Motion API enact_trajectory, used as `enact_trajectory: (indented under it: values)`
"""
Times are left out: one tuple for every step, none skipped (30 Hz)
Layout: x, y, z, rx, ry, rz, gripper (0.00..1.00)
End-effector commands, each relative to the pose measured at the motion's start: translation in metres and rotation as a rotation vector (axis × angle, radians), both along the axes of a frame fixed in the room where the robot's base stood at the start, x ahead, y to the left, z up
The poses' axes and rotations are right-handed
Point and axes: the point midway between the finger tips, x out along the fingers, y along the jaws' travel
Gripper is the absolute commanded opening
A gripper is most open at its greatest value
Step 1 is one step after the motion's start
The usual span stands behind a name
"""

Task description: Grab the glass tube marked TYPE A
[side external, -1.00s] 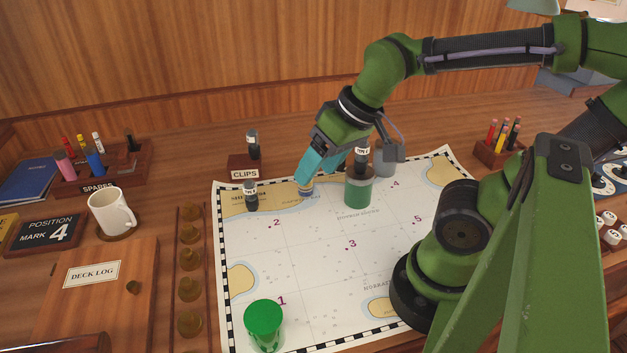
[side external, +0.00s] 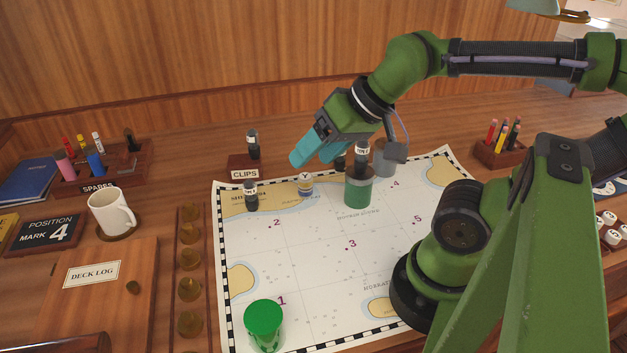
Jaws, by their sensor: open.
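My gripper (side external: 303,155), with blue-green fingers, is open and empty above the back of the chart. A dark tube with a white label starting "TYPE" (side external: 362,153) stands upright in a green-banded cup (side external: 358,192); its last letter is too small to read surely. Another dark tube with a white label (side external: 251,195) stands at the chart's back left, and a similar one (side external: 253,145) is in the CLIPS block (side external: 245,174). Their letters are unreadable. A small pot marked Y (side external: 305,185) sits below my gripper. A dark shape behind my gripper is partly hidden.
A grey cup (side external: 385,160) stands close behind the green-banded cup. A green cup (side external: 264,325) is at the front of the chart (side external: 320,270). A mug (side external: 111,212) and a pen rack (side external: 105,165) are at left, a pencil holder (side external: 500,150) at right. The chart's middle is clear.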

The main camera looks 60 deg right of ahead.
Motion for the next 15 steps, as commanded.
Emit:
enact_trajectory:
  values:
    - [0.0,0.0,0.0,0.0,0.0,0.0,0.64]
    - [0.0,0.0,0.0,0.0,0.0,0.0,0.64]
    - [0.0,0.0,0.0,0.0,0.0,0.0,0.64]
    - [0.0,0.0,0.0,0.0,0.0,0.0,0.64]
    - [0.0,0.0,0.0,0.0,0.0,0.0,0.64]
    - [0.0,0.0,0.0,0.0,0.0,0.0,0.64]
    - [0.0,0.0,0.0,0.0,0.0,0.0,0.64]
    - [0.0,0.0,0.0,0.0,0.001,0.0,0.64]
    - [0.0,0.0,-0.001,0.0,0.004,0.001,0.64]
    - [0.001,0.0,-0.003,0.0,0.011,0.0,0.64]
    - [0.001,0.0,-0.005,0.0,0.023,0.0,0.64]
    - [0.003,0.0,-0.01,0.001,0.046,-0.001,0.64]
    - [0.006,-0.001,-0.013,0.002,0.061,-0.003,0.64]
    - [0.011,-0.001,-0.014,0.001,0.079,-0.003,0.64]
    - [0.018,-0.003,-0.017,-0.002,0.104,-0.005,0.64]
